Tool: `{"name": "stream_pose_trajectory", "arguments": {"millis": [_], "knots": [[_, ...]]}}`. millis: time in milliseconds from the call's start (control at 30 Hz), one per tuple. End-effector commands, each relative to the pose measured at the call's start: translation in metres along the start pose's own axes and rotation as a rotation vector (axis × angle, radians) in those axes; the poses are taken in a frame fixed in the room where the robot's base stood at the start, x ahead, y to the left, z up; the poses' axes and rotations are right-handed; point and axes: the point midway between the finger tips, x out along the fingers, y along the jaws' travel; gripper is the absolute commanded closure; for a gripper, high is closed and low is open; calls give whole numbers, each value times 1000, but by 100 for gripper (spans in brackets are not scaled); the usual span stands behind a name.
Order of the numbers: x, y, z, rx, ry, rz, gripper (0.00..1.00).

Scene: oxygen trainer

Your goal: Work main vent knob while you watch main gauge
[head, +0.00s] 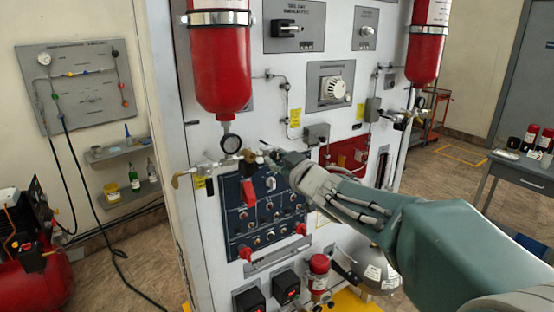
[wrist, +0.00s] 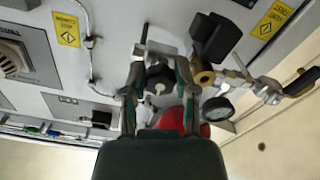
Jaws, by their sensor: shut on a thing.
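The main vent knob (wrist: 160,78) is dark and round, and it sits between the two fingers of my gripper (wrist: 159,70) in the wrist view. My gripper is shut on it. In the head view my gripper (head: 268,157) reaches the panel from the right, beside the brass fittings, and hides most of the knob. The main gauge (head: 231,143) is a small round dial under the left red cylinder. It also shows in the wrist view (wrist: 217,108), right of my gripper, tilted. Its needle is too small to read in either view.
Red cylinders (head: 220,70) hang on the white panel. A blue switch panel (head: 262,215) lies below my gripper. A brass valve (wrist: 203,77) and a black block (wrist: 214,40) sit close to its right in the wrist view. A red compressor (head: 40,265) stands at far left.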

Motion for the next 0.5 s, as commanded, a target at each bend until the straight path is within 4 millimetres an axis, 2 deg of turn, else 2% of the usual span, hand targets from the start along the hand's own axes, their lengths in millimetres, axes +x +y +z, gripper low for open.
{"name": "stream_pose_trajectory", "arguments": {"millis": [500], "knots": [[0,-1,1,-449,-3,-5,100]]}}
